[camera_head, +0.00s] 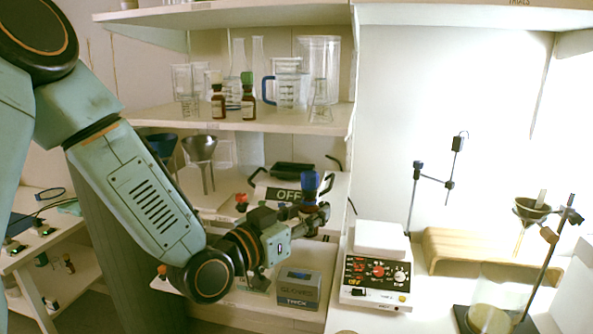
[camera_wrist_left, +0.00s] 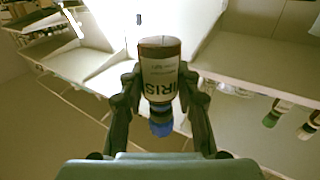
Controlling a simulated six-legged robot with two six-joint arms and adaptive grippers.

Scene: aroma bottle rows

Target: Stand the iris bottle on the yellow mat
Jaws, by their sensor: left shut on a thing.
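The iris bottle (camera_wrist_left: 159,68) has a dark body, a white label reading IRIS and a blue cap; the wrist view shows it cap-down. My left gripper (camera_wrist_left: 160,88) is shut on it, one finger at each side. In the head view the bottle's blue cap (camera_head: 310,180) points up above my left gripper (camera_head: 314,212), in front of the shelf unit. The bottle looks upright there and held clear of the shelves. I cannot make out a yellow mat in either view. My right gripper does not show.
A hotplate device (camera_head: 377,278) and a wooden stand (camera_head: 480,262) are at right. A cluttered bench (camera_head: 38,245) is at left.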

